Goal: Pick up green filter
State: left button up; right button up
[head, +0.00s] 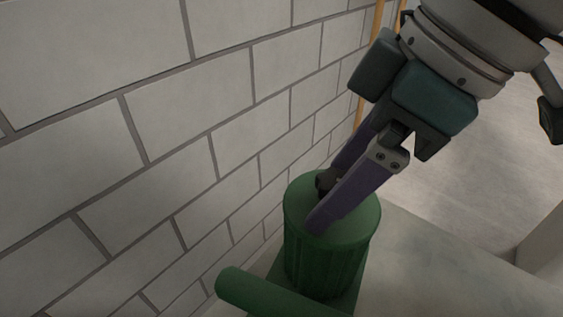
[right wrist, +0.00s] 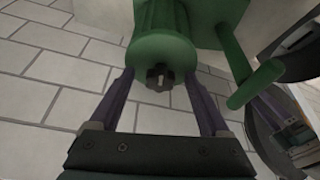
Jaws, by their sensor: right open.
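The green filter (head: 325,250) is a ribbed upright cylinder with a flat top, low in the middle of the head view. In the right wrist view its round end (right wrist: 160,52) faces me, with a small dark lobed knob (right wrist: 160,77) at its centre. My right gripper (head: 320,203) comes down from the upper right with two purple fingers. It is open, with its fingertips at the filter's top, one on either side of the knob. I cannot tell whether they touch it. The near finger partly hides the knob in the head view.
A green horizontal bar (head: 270,293) lies beside the filter's foot and also shows in the right wrist view (right wrist: 255,85). A pale block wall (head: 180,130) runs close along the left. A wooden post (head: 368,60) stands behind. Pale floor (head: 440,190) is open at right.

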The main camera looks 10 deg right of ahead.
jog(key=shift+w+a+f, duration=0.1)
jog(key=shift+a+f, duration=0.1)
jog(key=shift+f, duration=0.25)
jog(key=shift+c, duration=0.3)
grip_shut()
jog(key=shift+r, duration=0.1)
dwell(0.8)
